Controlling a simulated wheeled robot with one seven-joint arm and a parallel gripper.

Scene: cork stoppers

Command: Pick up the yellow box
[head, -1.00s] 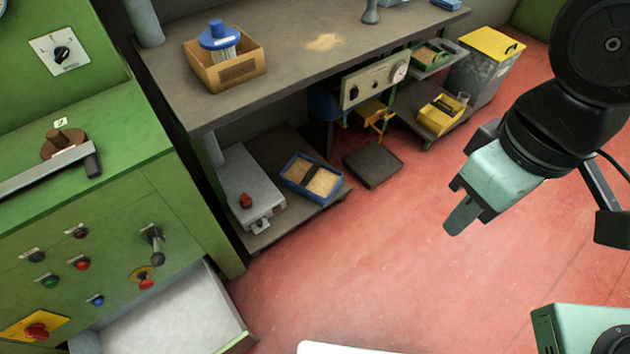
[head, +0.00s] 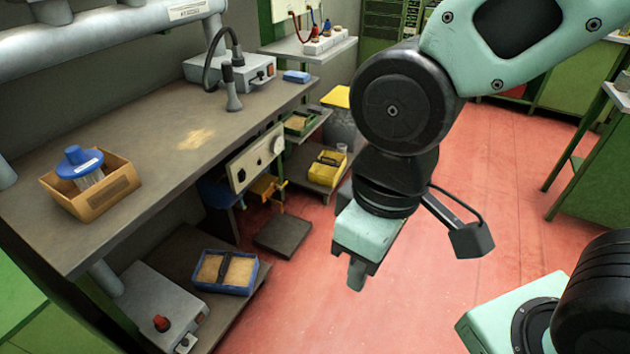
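The yellow box (head: 325,174) is a small open bin with a dark handle or bar across its top. It sits on a low shelf under the far end of the grey workbench in the head view. My gripper (head: 356,276) hangs in the air over the red floor, to the right of the box and lower in the picture, apart from it. Its fingers are seen side-on and overlap, so their opening does not show. No object shows at the fingertips.
A blue box (head: 248,290) sits on a lower shelf at the near end. The workbench (head: 150,150) carries a tan box (head: 92,205) with a blue-lidded container. A yellow-lidded bin (head: 338,98) stands behind the yellow box. The red floor (head: 480,180) at right is open.

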